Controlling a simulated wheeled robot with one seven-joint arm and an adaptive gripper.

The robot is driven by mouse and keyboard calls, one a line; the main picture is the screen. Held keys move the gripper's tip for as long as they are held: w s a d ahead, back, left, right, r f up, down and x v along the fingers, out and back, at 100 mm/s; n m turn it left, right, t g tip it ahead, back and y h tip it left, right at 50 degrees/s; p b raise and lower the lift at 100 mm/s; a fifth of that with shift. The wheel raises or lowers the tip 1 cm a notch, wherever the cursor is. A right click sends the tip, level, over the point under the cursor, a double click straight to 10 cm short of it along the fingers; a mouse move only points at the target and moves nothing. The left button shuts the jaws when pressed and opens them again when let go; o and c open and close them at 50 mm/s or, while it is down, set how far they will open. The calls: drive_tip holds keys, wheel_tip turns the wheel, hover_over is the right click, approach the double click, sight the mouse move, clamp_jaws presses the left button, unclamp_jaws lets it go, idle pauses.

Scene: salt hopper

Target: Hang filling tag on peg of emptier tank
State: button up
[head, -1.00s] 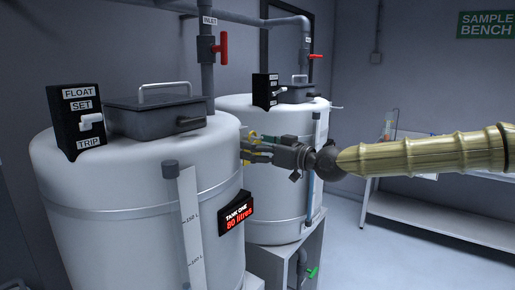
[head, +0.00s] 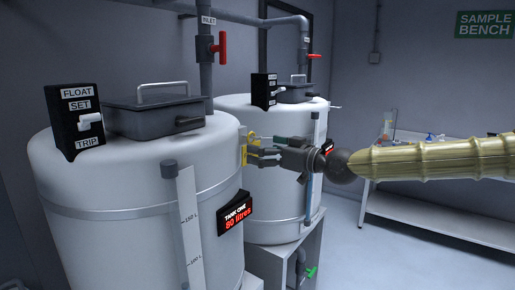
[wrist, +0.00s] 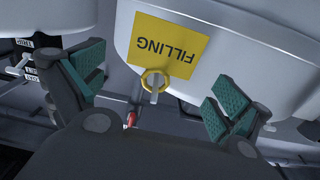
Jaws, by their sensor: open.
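The yellow filling tag (wrist: 168,45) hangs against the white wall of tank one (head: 120,190), with its ring (wrist: 156,80) around a grey peg (wrist: 154,92). Its lettering appears upside down in the wrist view. In the head view the tag (head: 244,147) shows edge-on at tank one's right side. Tank one's display (head: 235,213) reads 80 litres. Tank two (head: 270,195) stands behind; its display (head: 327,147) is mostly hidden by my arm and unreadable. My gripper (head: 262,149) is open and empty, its teal-padded fingers apart on either side of the ring, not touching it.
A black float switch box (head: 77,122) and a dark hatch (head: 155,112) sit on tank one. A pipe with a red valve handle (head: 223,48) rises behind. The sample bench (head: 440,215) stands at right. The floor between is clear.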

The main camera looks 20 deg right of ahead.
drive_tip(key=v, duration=0.9)
drive_tip(key=shift+s+d, duration=0.1)
drive_tip(key=shift+d, duration=0.05)
drive_tip(key=a+f+m+g+h, duration=0.1)
drive_tip(key=a+f+g, duration=0.15)
drive_tip(key=f, duration=0.75)
drive_tip(key=a+f+m+g+h, duration=0.1)
drive_tip(key=a+f+m, duration=0.15)
drive_tip(key=f, duration=0.75)
drive_tip(key=s+a+f+m+g+h, duration=0.1)
drive_tip(key=s+a+f, duration=0.15)
drive_tip(key=f, duration=0.55)
drive_tip(key=s+a+f+g+h+b, duration=0.1)
drive_tip(key=s+f+g, duration=0.15)
drive_tip(key=f, duration=0.45)
drive_tip(key=s+a+f+m+h, duration=0.1)
drive_tip(key=s+f, duration=0.2)
drive_tip(key=f, duration=0.5)
drive_tip(key=s+d+f+m+g+h, duration=0.1)
drive_tip(key=s+f+g+h, duration=0.2)
drive_tip(key=s+f, duration=1.1)
drive_tip(key=s+d+f+m+g+h+b, duration=0.1)
drive_tip(key=s+f+g, duration=0.3)
drive_tip(key=s+f, duration=1)
drive_tip(key=s+d+h, duration=0.1)
drive_tip(key=s, duration=0.3)
drive_tip(key=shift+h+b, duration=0.3)
drive_tip(key=shift+h, duration=0.1)
drive_tip(key=shift+r, duration=0.1)
